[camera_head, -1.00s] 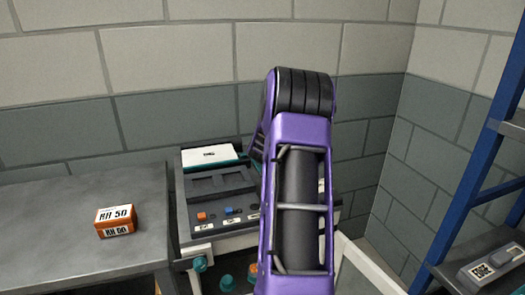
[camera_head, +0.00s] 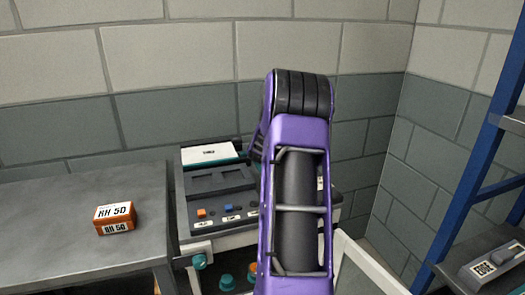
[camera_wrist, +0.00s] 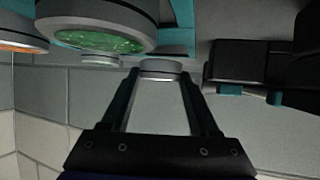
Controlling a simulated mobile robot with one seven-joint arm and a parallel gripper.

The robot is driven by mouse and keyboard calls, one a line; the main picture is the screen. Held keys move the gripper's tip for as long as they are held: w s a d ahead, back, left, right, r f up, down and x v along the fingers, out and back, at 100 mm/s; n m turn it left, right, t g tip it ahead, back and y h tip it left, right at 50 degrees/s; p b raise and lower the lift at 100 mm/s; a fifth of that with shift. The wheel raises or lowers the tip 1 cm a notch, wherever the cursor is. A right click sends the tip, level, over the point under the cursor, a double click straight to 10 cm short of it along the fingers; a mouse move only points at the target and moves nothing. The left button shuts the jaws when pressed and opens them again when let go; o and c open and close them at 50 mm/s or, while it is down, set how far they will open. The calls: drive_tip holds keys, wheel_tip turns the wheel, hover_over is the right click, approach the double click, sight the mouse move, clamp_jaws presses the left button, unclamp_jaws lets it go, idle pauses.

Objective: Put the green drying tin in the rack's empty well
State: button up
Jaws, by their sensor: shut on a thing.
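In the wrist view my gripper (camera_wrist: 160,80) is shut on a pale, silver-rimmed round tin (camera_wrist: 160,66) held between the fingertips. Its face is turned away, so I cannot tell its colour. A larger-looking round tin with a green speckled face (camera_wrist: 100,40) shows at upper left, near a teal frame (camera_wrist: 181,22) that may be the rack. Part of an orange-faced round tin (camera_wrist: 18,45) shows at the left edge. I cannot make out an empty well. In the head view my arm hides the gripper and what it holds.
An orange block labelled RH 50 (camera_head: 115,218) lies on the grey bench (camera_head: 60,225). An instrument (camera_head: 222,190) with buttons stands beside it, with teal knob-like parts (camera_head: 227,281) below. Black box-like parts (camera_wrist: 248,64) are right of my gripper. A blue ladder-like frame (camera_head: 475,165) stands at right.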

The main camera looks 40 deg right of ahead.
drive_tip(key=shift+s+a+f, duration=0.1)
drive_tip(key=shift+s+f, duration=0.1)
drive_tip(key=shift+f, duration=0.65)
drive_tip(key=shift+w+r+p, duration=0.1)
drive_tip(key=shift+r+p, duration=0.6)
drive_tip(key=shift+r, duration=0.25)
drive_tip(key=shift+y, duration=0.3)
drive_tip(key=shift+w+r+p, duration=0.1)
drive_tip(key=shift+r+p, duration=1.25)
drive_tip(key=shift+r, duration=1.4)
